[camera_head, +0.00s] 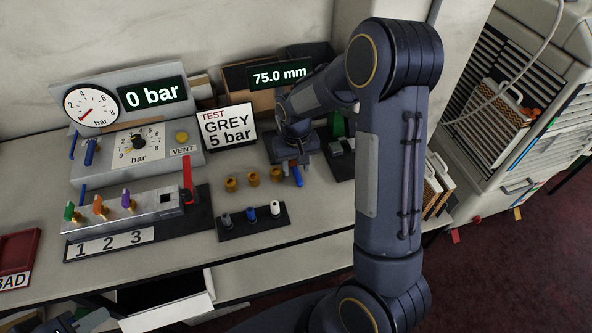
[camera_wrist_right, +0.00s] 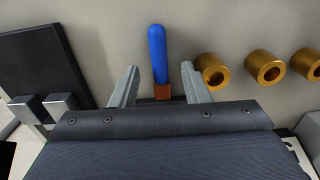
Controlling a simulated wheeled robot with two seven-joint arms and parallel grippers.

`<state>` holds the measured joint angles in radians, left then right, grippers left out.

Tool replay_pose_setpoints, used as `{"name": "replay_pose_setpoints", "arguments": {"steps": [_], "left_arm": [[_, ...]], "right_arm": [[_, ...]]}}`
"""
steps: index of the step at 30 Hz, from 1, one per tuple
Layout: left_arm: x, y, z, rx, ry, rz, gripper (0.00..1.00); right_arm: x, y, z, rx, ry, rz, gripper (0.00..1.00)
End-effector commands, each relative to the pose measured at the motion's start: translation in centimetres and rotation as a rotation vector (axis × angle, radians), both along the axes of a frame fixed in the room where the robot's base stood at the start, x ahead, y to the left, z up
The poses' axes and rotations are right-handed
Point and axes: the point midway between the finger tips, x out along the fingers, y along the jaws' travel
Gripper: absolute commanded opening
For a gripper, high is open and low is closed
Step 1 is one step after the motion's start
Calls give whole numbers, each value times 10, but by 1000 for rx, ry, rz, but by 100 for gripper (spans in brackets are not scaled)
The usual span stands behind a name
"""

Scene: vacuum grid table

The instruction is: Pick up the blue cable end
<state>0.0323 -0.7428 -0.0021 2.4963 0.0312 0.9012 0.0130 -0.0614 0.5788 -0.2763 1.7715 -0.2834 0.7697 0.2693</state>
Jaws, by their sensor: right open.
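A blue rounded rod with an orange-brown base, which looks like the blue cable end (camera_wrist_right: 157,55), lies on the table in the right wrist view. It shows in the head view (camera_head: 297,176) just in front of my right gripper (camera_head: 293,158). In the wrist view, my right gripper (camera_wrist_right: 160,84) is open, with one finger on each side of the rod's base and visible gaps to both. My left gripper (camera_head: 80,322) is partly in view at the bottom left edge; its fingers are too cut off to judge.
Several brass rings (camera_wrist_right: 214,70) lie close beside the right finger. A black rack (camera_head: 236,230) with grey, blue and white pegs stands in front. A black plate with metal blocks (camera_wrist_right: 45,75) is left in the wrist view. A sign (camera_head: 228,125) stands behind; a numbered manifold (camera_head: 140,213) is left.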

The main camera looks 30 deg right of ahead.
Motion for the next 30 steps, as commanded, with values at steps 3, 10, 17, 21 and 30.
{"name": "replay_pose_setpoints", "arguments": {"steps": [3,10,17,21,30], "left_arm": [[0,0,1,0,0,0,30],[0,0,1,0,0,0,30],[0,0,1,0,0,0,30],[0,0,1,0,0,0,30],[0,0,0,0,0,0,30]], "right_arm": [[-1,0,-8,0,1,0,42],[0,0,-9,1,0,0,39],[0,0,-8,1,0,0,9],[0,0,-8,1,-1,0,0],[0,0,-5,1,-2,0,0]]}}
